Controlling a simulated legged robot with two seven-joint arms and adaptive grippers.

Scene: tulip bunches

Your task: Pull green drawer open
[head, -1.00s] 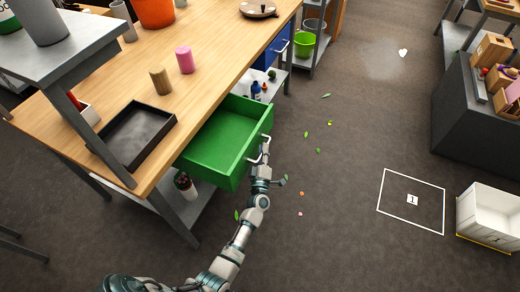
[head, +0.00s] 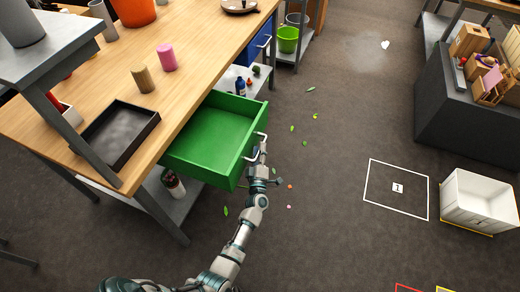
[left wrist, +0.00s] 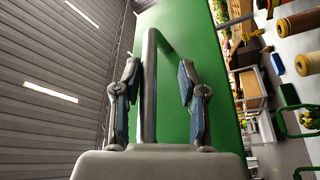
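The green drawer (head: 212,137) juts well out from under the wooden table in the head view, and its inside looks empty. Its pale handle (head: 256,147) is on the front face. My left gripper (head: 259,160) is at this handle. In the left wrist view, the handle (left wrist: 150,95) stands between the two fingers of my left gripper (left wrist: 158,95). My right gripper is not in view.
The wooden table (head: 195,75) holds a black tray (head: 118,133), a pink cylinder (head: 167,57) and a brown cylinder (head: 143,79). A blue drawer (head: 255,45) is farther along. A white crate (head: 477,203) stands at right. The floor between is mostly open, with scattered leaves.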

